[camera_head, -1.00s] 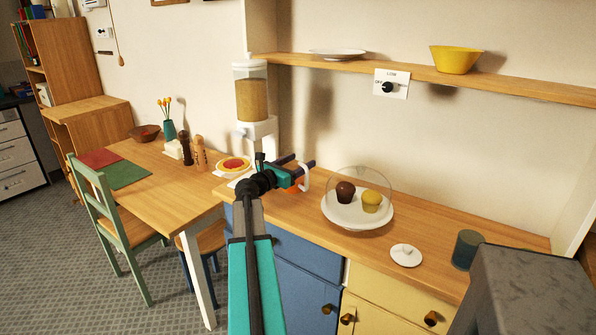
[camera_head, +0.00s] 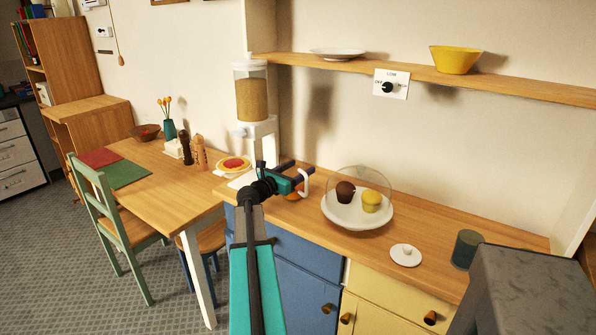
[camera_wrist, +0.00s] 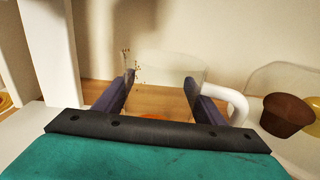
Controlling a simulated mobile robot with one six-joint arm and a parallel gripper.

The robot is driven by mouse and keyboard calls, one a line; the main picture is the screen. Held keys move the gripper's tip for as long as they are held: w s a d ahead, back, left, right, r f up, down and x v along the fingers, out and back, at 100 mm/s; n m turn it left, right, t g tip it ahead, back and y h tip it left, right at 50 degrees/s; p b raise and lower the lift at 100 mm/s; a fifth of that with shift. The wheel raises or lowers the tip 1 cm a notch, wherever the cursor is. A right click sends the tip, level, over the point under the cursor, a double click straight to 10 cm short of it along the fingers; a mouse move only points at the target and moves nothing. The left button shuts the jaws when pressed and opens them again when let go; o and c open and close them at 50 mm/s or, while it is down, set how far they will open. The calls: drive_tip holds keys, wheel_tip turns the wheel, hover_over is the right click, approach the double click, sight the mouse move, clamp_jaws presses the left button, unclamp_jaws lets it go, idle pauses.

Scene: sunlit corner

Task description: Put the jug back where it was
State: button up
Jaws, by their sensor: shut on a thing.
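The jug is clear and hard to see, with a white handle. In the wrist view the jug (camera_wrist: 163,88) stands between the two dark fingers of my gripper (camera_wrist: 160,82), its handle to the right. In the head view my gripper (camera_head: 302,165) is over the counter, and the white jug handle (camera_head: 304,184) shows just beside the fingers. My gripper is shut on the jug. Most of the jug body is hidden or too transparent to make out in the head view. An orange patch (camera_head: 295,195) shows below the gripper; I cannot tell what it is.
A clear dome over a white plate with two muffins (camera_head: 345,192) stands close to the right. A dispenser (camera_head: 252,100) is behind on the left. A white lid (camera_head: 406,255) and a dark canister (camera_head: 466,249) are farther right. A shelf (camera_head: 520,88) runs above.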

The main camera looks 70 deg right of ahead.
drive_tip(key=shift+f, duration=0.15)
drive_tip(key=o, duration=1.5)
drive_tip(key=shift+f, duration=0.1)
drive_tip(key=b+v, duration=0.1)
drive_tip(key=v, duration=1.1)
